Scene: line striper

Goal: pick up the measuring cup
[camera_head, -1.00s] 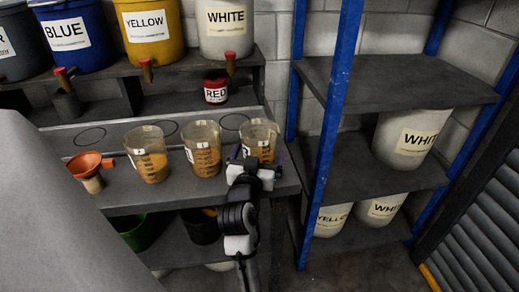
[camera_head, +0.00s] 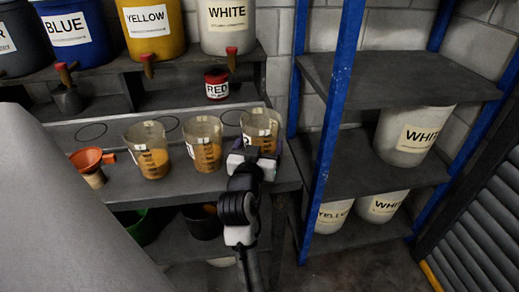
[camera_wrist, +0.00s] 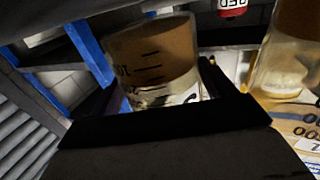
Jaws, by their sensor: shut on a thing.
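Three clear measuring cups with dark markings and orange-brown contents stand in a row in the head view: a left cup (camera_head: 147,150), a middle cup (camera_head: 203,143) and a right cup (camera_head: 260,124). My gripper (camera_head: 256,150) is at the front of the right cup, shut on it, and hides its lower part. The middle cup is close by at the right (camera_wrist: 285,70).
An orange funnel (camera_head: 90,160) sits left of the cups on the grey bench (camera_head: 185,185). A small red-labelled tin (camera_head: 216,85) stands behind them, below large paint buckets (camera_head: 150,30). A blue post (camera_head: 330,130) of the right-hand rack is close to the right cup.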

